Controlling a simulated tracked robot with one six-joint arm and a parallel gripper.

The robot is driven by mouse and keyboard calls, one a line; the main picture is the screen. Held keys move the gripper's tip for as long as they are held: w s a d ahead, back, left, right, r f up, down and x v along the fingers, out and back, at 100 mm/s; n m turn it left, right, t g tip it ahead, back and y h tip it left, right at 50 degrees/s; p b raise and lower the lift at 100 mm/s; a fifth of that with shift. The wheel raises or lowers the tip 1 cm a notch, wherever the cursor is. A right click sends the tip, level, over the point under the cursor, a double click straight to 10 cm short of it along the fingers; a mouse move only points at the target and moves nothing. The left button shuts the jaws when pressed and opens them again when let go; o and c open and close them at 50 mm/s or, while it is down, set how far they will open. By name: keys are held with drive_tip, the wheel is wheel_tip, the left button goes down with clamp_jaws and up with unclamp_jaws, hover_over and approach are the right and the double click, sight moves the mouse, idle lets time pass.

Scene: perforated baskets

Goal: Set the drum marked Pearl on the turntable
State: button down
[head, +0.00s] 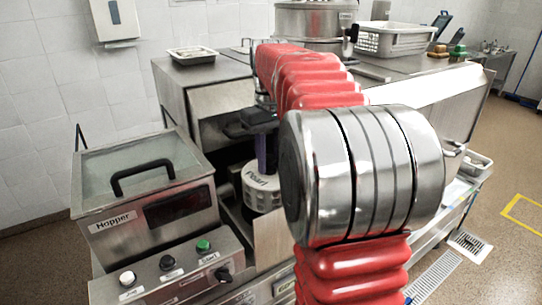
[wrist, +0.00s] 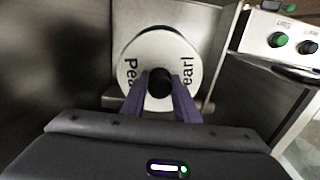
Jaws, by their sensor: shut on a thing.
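The white drum marked Pearl (head: 262,191) is upright in the metal bay beside the hopper, with holes around its lower side. In the wrist view its round white top (wrist: 135,48) shows the Pearl lettering twice, partly covered by my fingers. My gripper (head: 264,165) is above the drum, and its purple fingers (wrist: 160,92) are shut on the drum's black centre knob (wrist: 160,80). What lies under the drum is hidden, so I cannot tell whether it touches a support. I cannot make out the turntable in either view.
The hopper (head: 112,220) with its black handle stands left of the drum. A control panel (head: 170,268) with buttons and a knob is in front. Metal walls (wrist: 224,55) stand close around the drum. A white perforated basket (head: 392,40) sits on the machine top behind.

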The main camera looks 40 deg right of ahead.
drive_tip(key=shift+f, duration=1.35)
drive_tip(key=c, duration=0.7)
unclamp_jaws()
drive_tip(key=shift+f, duration=0.1)
drive_tip(key=shift+c, duration=0.2)
drive_tip(key=shift+r, duration=3.5)
